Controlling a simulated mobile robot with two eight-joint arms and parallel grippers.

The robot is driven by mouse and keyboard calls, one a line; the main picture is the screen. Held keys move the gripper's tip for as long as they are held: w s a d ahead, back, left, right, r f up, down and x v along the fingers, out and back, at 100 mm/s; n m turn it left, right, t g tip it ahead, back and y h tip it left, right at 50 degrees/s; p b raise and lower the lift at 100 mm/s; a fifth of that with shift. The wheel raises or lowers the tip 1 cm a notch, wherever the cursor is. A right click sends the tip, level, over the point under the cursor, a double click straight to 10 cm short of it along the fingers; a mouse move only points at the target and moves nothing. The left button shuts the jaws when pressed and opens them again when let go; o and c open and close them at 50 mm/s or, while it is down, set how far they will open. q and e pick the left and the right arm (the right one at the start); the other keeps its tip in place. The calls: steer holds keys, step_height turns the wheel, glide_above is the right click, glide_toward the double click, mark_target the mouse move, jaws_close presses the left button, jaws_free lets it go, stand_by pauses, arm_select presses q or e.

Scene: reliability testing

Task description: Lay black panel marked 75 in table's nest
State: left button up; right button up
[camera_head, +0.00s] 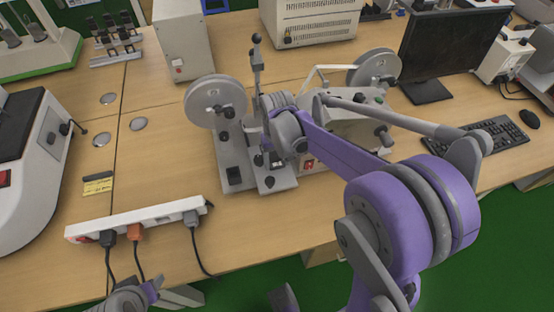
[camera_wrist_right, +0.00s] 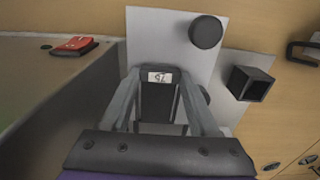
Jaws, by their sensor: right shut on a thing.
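My right gripper (camera_wrist_right: 158,76) is shut on the black panel (camera_wrist_right: 158,102), which sits between its two fingers with a white number label at the far end. The number reads upside down in the wrist view. The panel is over or against the test machine's grey base plate (camera_wrist_right: 165,35); I cannot tell whether it touches. In the head view the right gripper (camera_head: 270,157) reaches down at the middle of the machine (camera_head: 345,125), and the panel's small pale label (camera_head: 278,163) shows there. The nest is not clearly visible. My left gripper's fingers are not in view.
A black knob (camera_wrist_right: 206,32) and hollow black square block (camera_wrist_right: 250,83) stand on the grey plates near the fingers. The machine's red switch (camera_wrist_right: 72,45) is left. A power strip (camera_head: 140,219) lies in front. A monitor (camera_head: 445,45) and keyboard (camera_head: 485,150) stand right.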

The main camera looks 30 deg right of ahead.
steer(key=o, duration=1.4)
steer(key=shift+r+p, duration=2.3)
steer(key=shift+r, duration=1.25)
steer(key=s+a+n+t, duration=0.1)
steer(key=s+a, duration=0.1)
steer(key=s, duration=0.3)
steer(key=s+a+r+t, duration=0.1)
steer(key=s+a+t, duration=0.1)
steer(key=s, duration=0.3)
steer(key=s+a+r+n+t, duration=0.1)
steer(key=s+a+t, duration=0.1)
steer(key=s, duration=0.3)
steer(key=shift+s+a+n, duration=0.3)
steer(key=shift+a, duration=0.1)
